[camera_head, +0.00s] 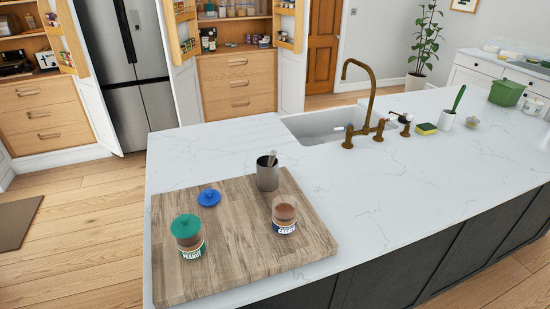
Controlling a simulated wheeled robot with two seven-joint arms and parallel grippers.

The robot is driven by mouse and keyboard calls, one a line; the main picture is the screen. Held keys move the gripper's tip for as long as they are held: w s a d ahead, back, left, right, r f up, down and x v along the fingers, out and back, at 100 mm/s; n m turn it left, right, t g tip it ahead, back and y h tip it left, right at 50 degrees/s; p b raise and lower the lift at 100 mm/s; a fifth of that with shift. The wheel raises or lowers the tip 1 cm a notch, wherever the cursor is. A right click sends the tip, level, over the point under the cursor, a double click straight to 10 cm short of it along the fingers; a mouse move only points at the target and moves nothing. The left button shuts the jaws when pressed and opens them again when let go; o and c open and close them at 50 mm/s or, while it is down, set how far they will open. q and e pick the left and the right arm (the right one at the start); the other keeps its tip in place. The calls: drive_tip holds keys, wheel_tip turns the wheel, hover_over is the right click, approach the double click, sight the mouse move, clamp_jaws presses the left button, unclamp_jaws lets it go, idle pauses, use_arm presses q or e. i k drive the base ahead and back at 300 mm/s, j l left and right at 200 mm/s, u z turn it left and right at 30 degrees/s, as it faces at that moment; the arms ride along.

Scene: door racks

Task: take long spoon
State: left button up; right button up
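A grey metal cup (267,177) stands upright near the back edge of a wooden board on the counter. A utensil handle (272,158) sticks up out of the cup and leans slightly. It may be the long spoon; its lower end is hidden inside the cup. Neither of my grippers shows in the head view.
The wooden board (235,250) also bears a green-lidded peanut jar (189,247), an open jar (284,214) with brown contents, and a loose blue lid (209,197). A sink with a brass tap (370,95) lies behind.

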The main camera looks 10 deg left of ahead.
sight(273, 154)
drive_tip(key=i+l+u, duration=0.3)
drive_tip(key=l+u, duration=0.15)
drive_tip(key=l, duration=0.2)
drive_tip(key=i+l+u, duration=0.2)
drive_tip(key=l, duration=0.15)
drive_tip(key=k+j, duration=0.05)
